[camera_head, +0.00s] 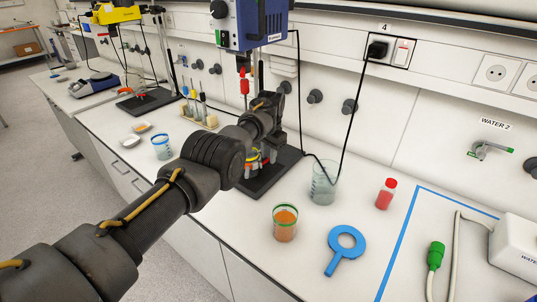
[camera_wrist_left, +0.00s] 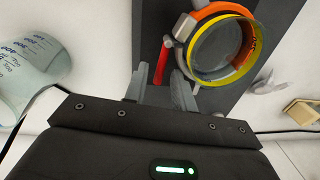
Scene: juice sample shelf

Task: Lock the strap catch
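An orange and yellow ring strap (camera_wrist_left: 187,30) goes around a clear round vessel (camera_wrist_left: 216,48) in the left wrist view. A red lever (camera_wrist_left: 163,60), apparently the strap catch, stands out beside a grey fitting on the strap. My left gripper (camera_wrist_left: 168,92) has its two fingers apart, with the lever's near end by the gap between them; I cannot tell whether they touch it. In the head view my left gripper (camera_head: 264,152) is at the stand, and my arm hides much of the strap (camera_head: 251,158). My right gripper is not in view.
The black stand base (camera_head: 267,180) sits under a blue mixer (camera_head: 252,22). A black cable hangs behind the beaker.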

